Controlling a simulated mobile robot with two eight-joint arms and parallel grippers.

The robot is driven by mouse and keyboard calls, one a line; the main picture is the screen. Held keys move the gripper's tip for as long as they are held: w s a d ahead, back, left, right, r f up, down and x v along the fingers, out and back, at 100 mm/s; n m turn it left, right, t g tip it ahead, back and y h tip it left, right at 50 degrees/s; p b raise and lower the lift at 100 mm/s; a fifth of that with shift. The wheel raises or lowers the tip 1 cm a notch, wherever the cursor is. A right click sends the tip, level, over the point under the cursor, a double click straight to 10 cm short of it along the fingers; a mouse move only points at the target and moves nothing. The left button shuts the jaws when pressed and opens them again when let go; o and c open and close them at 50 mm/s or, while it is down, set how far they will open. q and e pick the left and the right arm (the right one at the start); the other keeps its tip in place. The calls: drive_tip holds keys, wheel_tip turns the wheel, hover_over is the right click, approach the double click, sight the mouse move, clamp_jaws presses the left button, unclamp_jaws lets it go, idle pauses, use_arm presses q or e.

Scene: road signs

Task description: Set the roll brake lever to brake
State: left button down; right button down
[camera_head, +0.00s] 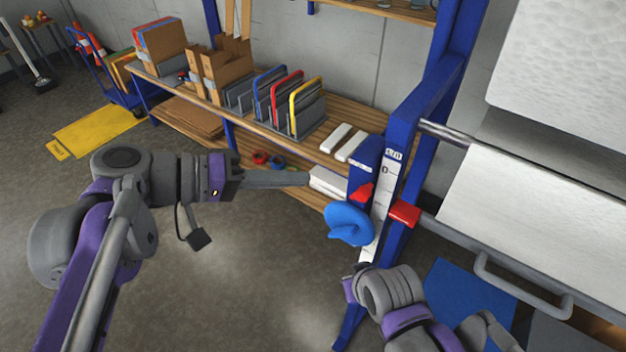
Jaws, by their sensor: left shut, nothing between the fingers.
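A blue upright post of the roll stand carries a white scale plate (381,207). Beside the plate is a red block-shaped handle (404,214), and a smaller red piece (362,192) sits left of the plate. I cannot tell which of them is the brake lever, nor its setting. A rounded blue object (349,224) is in front of the post's left side. My left gripper (306,179) is shut and empty, pointing right, its tips short of the post. My right arm (388,292) is at the lower right; its fingers cannot be made out.
A large white roll sheet (545,215) hangs at the right, with a grey bar handle (520,288) below it. A wooden workbench (300,147) holds boxes and coloured dividers behind my left gripper. A yellow platform (100,128) lies at the far left. The floor at centre is clear.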

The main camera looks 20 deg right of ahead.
use_arm(q)
drive_tip(key=a+r, duration=0.1)
drive_tip(key=a, duration=0.1)
drive_tip(key=shift+s+a+r, duration=0.3)
drive_tip(key=shift+a+r, duration=0.05)
drive_tip(key=s+a+f+n+t+y, duration=0.2)
drive_tip(key=a+f+y, duration=0.5)
drive_tip(key=a+f, duration=0.4)
drive_tip(key=s+a+f+n+t+y, duration=0.2)
drive_tip(key=a+f+y, duration=0.5)
drive_tip(key=f, duration=1.1)
drive_tip(key=s+a+t, duration=0.1)
drive_tip(key=s+a, duration=0.1)
drive_tip(key=a, duration=0.2)
drive_tip(key=shift+a+f+t, duration=0.3)
drive_tip(key=shift+f+t, duration=0.05)
drive_tip(key=shift+t, duration=0.05)
